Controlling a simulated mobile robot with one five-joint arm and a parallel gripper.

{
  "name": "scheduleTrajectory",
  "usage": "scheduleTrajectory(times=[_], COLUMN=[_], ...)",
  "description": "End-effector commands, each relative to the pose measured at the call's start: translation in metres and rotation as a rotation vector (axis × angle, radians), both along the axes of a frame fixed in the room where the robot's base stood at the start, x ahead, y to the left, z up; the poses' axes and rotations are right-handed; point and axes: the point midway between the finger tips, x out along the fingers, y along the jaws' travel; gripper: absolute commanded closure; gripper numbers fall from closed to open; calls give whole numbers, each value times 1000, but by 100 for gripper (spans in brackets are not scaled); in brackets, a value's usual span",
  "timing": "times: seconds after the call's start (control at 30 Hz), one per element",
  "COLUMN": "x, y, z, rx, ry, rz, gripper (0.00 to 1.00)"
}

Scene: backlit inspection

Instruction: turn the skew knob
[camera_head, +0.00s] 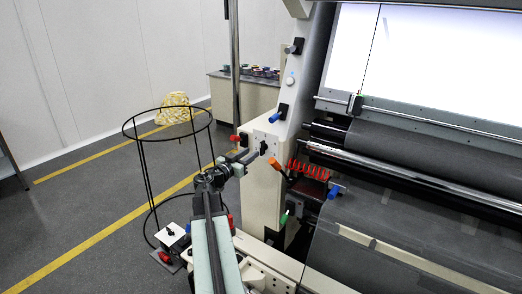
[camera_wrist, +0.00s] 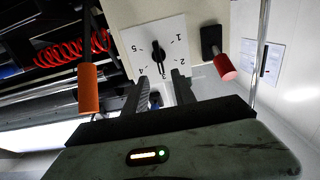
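A black pointer knob (camera_wrist: 158,50) sits on a white dial plate (camera_wrist: 140,38) with numbers around it; I take it for the skew knob, though no name is readable. The numbers look upside down in the wrist view. In the head view, the knob (camera_head: 263,147) is small and dark on the cream machine housing. My gripper (camera_wrist: 158,86) is open and empty, its two dark fingers pointing at the dial. The knob shows beyond the gap between the fingertips, apart from them. In the head view, my gripper (camera_head: 251,156) is just left of the knob.
An orange handle (camera_wrist: 88,90) and a red handle (camera_wrist: 225,67) flank the dial. A red coiled cable (camera_head: 308,170) hangs right of the housing. A black wire hoop stand (camera_head: 143,160) is left of my arm. A small white-topped box (camera_head: 172,235) stands on the floor.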

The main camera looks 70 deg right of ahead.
Motion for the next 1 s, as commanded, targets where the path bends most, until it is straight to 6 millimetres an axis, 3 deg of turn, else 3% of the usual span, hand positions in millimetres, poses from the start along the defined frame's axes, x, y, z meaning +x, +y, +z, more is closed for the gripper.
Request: scheduleTrajectory(times=[0.17, 0.5, 0.77, 0.9, 1.0], x=[-3, -18, -20, -20, -20], y=[-15, -71, -75, -75, -74], z=[0, 0, 0, 0, 0], rx=[2, 3, 3, 3, 3], ry=[0, 1, 1, 1, 1], rz=[-2, -4, -2, -3, -3], gripper=[68, 68, 68, 100, 100])
